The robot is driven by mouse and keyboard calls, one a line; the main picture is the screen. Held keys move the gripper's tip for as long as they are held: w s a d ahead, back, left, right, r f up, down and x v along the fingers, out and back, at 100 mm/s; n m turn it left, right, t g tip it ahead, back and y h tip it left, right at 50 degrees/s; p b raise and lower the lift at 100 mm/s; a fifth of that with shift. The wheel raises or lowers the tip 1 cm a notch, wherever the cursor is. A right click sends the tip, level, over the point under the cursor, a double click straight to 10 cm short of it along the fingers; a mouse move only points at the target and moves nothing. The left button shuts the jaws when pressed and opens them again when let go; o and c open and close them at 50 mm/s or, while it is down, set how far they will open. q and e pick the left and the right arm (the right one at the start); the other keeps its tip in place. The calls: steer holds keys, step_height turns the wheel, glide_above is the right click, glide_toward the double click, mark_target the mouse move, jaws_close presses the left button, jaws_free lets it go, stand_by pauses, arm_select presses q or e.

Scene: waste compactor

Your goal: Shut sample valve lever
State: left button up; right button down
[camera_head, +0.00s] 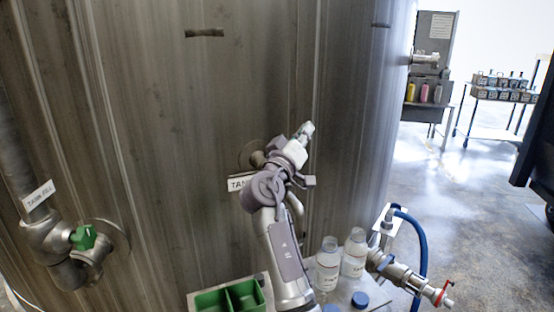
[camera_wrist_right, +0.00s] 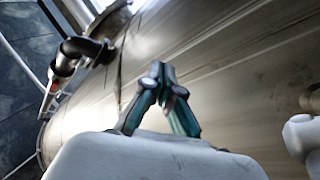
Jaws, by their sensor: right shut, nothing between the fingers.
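A metal valve assembly (camera_head: 400,275) with a red lever (camera_head: 441,292) sticks out at the lower right of the head view. I cannot tell for certain if this is the sample valve. A pipe fitting (camera_head: 252,155) on the tank, beside a label beginning "TAN" (camera_head: 238,184), is partly hidden behind my right arm. My right gripper (camera_head: 305,130) is raised in front of the tank wall, apart from the red lever. In the wrist view its teal-padded fingers (camera_wrist_right: 160,72) meet at the tips, with nothing between them. My left gripper does not show.
The big steel tank (camera_head: 150,120) fills the left and middle. A pipe with a green handle (camera_head: 83,237) is at lower left. Bottles (camera_head: 327,263), a green bin (camera_head: 228,297) and a blue hose (camera_head: 420,250) crowd the lower front. Open floor (camera_head: 440,180) lies right.

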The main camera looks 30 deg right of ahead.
steer(key=s+d+n+t+y+p, duration=0.25)
steer(key=n+t+y, duration=0.3)
steer(key=n, duration=0.65)
steer(key=s+d+n+t+y+p, duration=0.1)
steer(key=s+n+t+y+p, duration=0.35)
steer(key=n, duration=0.65)
steer(key=s+a+f+n+g+y+p, duration=0.1)
steer(key=s+a+f+n+g+y, duration=0.3)
steer(key=n+y, duration=0.6)
steer(key=s+a+f+n+g+y+p, duration=0.2)
steer(key=s+f+n+y, duration=0.35)
steer(key=n, duration=0.75)
arm_select(q)
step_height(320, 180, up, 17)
steer(key=p, duration=0.5)
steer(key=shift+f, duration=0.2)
arm_select(e)
steer(key=a+r+x, duration=0.1)
steer(key=x, duration=1.2)
steer(key=shift+s, duration=0.15)
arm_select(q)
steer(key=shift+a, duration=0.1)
arm_select(e)
steer(key=shift+r, duration=0.1)
